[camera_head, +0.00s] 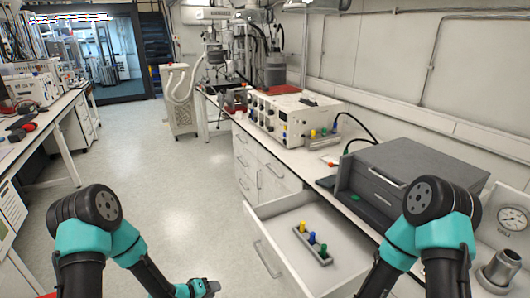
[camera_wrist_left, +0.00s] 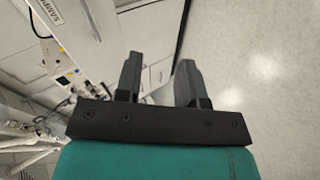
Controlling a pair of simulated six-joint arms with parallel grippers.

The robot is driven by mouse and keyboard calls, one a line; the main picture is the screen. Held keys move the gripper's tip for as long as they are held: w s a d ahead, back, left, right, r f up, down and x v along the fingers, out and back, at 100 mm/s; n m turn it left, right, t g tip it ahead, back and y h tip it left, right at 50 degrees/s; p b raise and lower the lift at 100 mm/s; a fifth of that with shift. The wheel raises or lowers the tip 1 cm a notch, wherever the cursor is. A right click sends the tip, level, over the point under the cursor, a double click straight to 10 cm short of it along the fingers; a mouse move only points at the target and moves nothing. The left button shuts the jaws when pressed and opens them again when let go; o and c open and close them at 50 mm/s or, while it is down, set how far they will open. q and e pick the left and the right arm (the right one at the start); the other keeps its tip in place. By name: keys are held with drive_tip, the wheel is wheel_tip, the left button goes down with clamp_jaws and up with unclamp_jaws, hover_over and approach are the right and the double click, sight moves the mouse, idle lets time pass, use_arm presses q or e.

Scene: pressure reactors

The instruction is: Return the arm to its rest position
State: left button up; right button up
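My left arm comes in from the left in the head view, with black and teal links. My left gripper (camera_head: 205,287) is low over the floor, left of the open drawer and near the bottom edge. In the left wrist view the two dark fingers of my left gripper (camera_wrist_left: 160,82) stand apart with nothing between them. My right arm (camera_head: 432,225) shows at the lower right of the head view, in front of the grey box. Its gripper is outside the frame.
An open drawer (camera_head: 265,262) holds a grey rack (camera_head: 312,243) with yellow, blue and green pieces. A white control unit (camera_head: 292,117) and a grey box (camera_head: 400,170) stand on the right bench. A pressure gauge (camera_head: 513,219) is at far right. The floor (camera_head: 170,180) is clear.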

use_arm(q)
drive_tip(key=s+a+f+m+g+y, duration=0.1)
drive_tip(key=s+g+y, duration=0.1)
drive_tip(key=s, duration=0.8)
drive_tip(key=s+a+f+m+g+y, duration=0.2)
drive_tip(key=s+g+y, duration=0.1)
drive_tip(key=s, duration=0.6)
drive_tip(key=shift+s+g, duration=0.35)
drive_tip(key=shift+g, duration=0.35)
